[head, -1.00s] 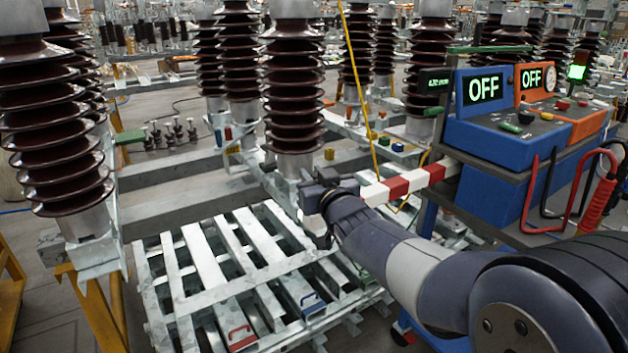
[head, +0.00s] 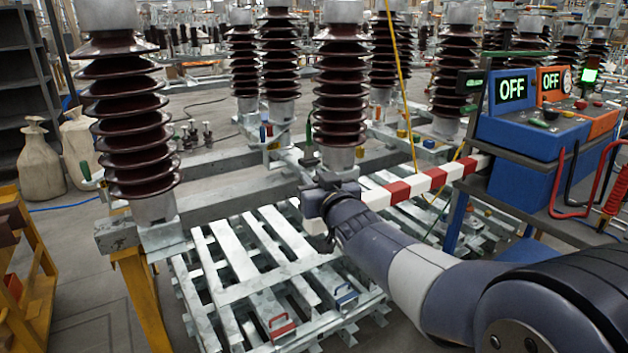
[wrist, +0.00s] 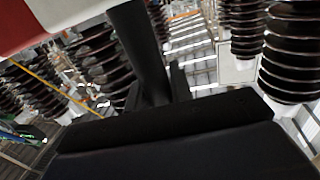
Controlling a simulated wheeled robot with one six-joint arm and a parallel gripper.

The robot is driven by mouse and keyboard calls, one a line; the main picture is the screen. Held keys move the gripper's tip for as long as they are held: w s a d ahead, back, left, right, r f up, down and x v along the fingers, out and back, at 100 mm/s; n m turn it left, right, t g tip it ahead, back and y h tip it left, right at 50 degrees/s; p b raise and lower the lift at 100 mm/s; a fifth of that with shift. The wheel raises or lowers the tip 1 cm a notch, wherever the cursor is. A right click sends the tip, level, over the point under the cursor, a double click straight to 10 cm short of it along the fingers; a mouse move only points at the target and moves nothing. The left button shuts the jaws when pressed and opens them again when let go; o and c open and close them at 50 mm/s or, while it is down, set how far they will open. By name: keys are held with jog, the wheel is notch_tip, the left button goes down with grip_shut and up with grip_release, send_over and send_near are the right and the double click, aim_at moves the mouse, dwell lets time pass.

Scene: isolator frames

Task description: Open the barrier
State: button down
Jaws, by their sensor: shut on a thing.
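The barrier (head: 408,188) is a red-and-white striped bar. In the head view it runs from my gripper to the right, rising slightly, towards the cart with the blue and orange boxes. My gripper (head: 314,206) is shut on the barrier near its left end; the jaws are partly hidden behind my own wrist. A white piece shows just below the gripper, probably the bar's end.
The cart (head: 520,185) at right carries boxes reading OFF and red and black cables. Brown ribbed insulators (head: 125,120) stand on metal frames at left and behind. A slatted metal pallet (head: 240,255) lies below the gripper. Yellow stands (head: 140,300) and sacks (head: 38,160) are at left.

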jog(key=c, duration=1.3)
grip_release()
jog(key=shift+o, duration=0.2)
jog(key=p+v, duration=0.1)
jog(key=v, duration=0.9)
jog(key=shift+s+d, duration=0.15)
jog(key=shift+s, duration=0.25)
jog(key=b+x, duration=0.1)
jog(key=x, duration=1)
jog(key=shift+d, duration=0.1)
